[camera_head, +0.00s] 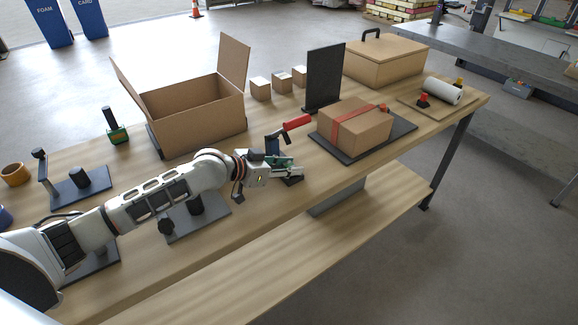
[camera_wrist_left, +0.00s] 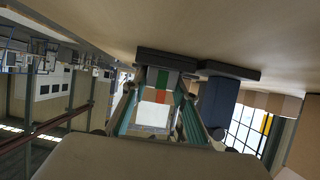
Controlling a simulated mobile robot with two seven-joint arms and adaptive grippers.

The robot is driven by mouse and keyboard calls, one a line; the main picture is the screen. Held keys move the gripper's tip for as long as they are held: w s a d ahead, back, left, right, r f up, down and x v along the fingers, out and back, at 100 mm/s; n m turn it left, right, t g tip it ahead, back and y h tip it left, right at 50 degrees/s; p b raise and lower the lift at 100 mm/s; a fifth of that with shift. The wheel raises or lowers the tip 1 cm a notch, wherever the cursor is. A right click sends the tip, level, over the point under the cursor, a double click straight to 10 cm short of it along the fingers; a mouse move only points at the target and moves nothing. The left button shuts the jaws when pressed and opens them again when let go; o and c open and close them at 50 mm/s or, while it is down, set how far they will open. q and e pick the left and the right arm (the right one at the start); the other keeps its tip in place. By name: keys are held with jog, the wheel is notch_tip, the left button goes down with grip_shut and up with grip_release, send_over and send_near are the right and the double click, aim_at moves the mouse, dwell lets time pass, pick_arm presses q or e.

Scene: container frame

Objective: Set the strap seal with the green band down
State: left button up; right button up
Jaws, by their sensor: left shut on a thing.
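In the left wrist view a pale piece with a green band (camera_wrist_left: 163,80), which looks like the strap seal, sits between the fingers (camera_wrist_left: 158,100). A dark block lies beyond it, near the tabletop; I cannot tell whether they touch. The closed carton (camera_head: 355,125) with a red strap rests on a dark plate. A tool with a red handle (camera_head: 297,123) stands just behind my gripper. My right gripper is out of view.
An open carton (camera_head: 200,115) stands behind my left arm. Several small boxes (camera_head: 280,82), an upright dark panel (camera_head: 324,78) and a large handled box (camera_head: 385,58) are at the back. A green-based tool (camera_head: 117,133) stands left. Bare wood (camera_head: 250,205) shows in front.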

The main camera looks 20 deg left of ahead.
pick_arm(q)
jog(key=o, duration=1.1)
jog(key=shift+s+f, duration=0.2)
jog(key=shift+f, duration=0.3)
jog(key=shift+o, duration=0.6)
jog(key=shift+f, duration=0.15)
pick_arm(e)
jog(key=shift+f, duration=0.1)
pick_arm(q)
jog(key=s+a+r+p, duration=0.2)
jog(key=r+p, duration=0.1)
jog(key=shift+s+r+p, duration=0.1)
jog(key=shift+s+p, duration=0.05)
jog(key=shift+p, duration=0.15)
jog(key=v, duration=0.5)
jog(key=shift+p, duration=0.4)
jog(key=shift+v, duration=1.2)
jog(key=shift+s+a+r, duration=0.25)
jog(key=shift+s+r, duration=0.05)
jog(key=shift+r, duration=0.1)
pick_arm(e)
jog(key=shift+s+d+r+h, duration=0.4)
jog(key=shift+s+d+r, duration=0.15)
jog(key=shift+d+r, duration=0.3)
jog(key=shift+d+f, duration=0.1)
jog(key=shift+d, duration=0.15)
